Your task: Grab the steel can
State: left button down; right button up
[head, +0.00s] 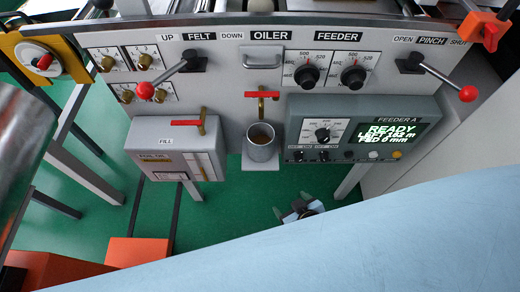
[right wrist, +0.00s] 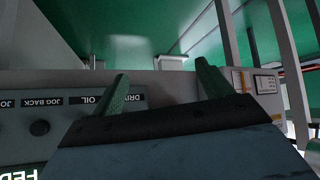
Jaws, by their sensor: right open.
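The steel can (head: 261,146) is a grey open-topped cylinder with brown contents. It stands upright on a small shelf (head: 260,165) under the red-handled tap (head: 262,95) in the head view. My right gripper (head: 297,212) is below and slightly right of the can, apart from it. In the right wrist view its two green fingers (right wrist: 163,85) are spread with nothing between them. I cannot make out the can for certain in that view. My left gripper is not in view.
The feeder box (head: 350,163) with its lit display is right of the can. A grey oil box (head: 172,150) with a red-handled valve is to the left. Red-knobbed levers stick out above at both sides. Green floor (head: 225,215) lies open below the shelf.

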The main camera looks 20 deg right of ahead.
jog(key=w+a+r+m+t+b, duration=0.1)
jog(key=w+r+t+b, duration=0.15)
jog(key=r, duration=0.65)
jog(key=w+a+r+t+b, duration=0.1)
jog(key=w+a+r+t, duration=0.15)
jog(key=r, duration=0.55)
jog(key=b, duration=0.2)
send_near(256, 129)
jog(key=shift+y, duration=0.4)
jog(key=shift+d+f+x, duration=0.15)
jog(key=shift+x, duration=1.5)
jog(key=shift+d+f+x, duration=0.1)
jog(key=shift+x, duration=1.5)
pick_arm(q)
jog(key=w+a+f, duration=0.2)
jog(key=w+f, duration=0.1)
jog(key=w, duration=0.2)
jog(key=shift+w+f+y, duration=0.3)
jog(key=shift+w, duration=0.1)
pick_arm(e)
jog(key=c, duration=1)
jog(key=shift+r, duration=0.1)
jog(key=shift+c, duration=0.4)
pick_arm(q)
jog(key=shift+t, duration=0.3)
pick_arm(e)
jog(key=shift+r+m, duration=0.1)
jog(key=shift+m, duration=0.2)
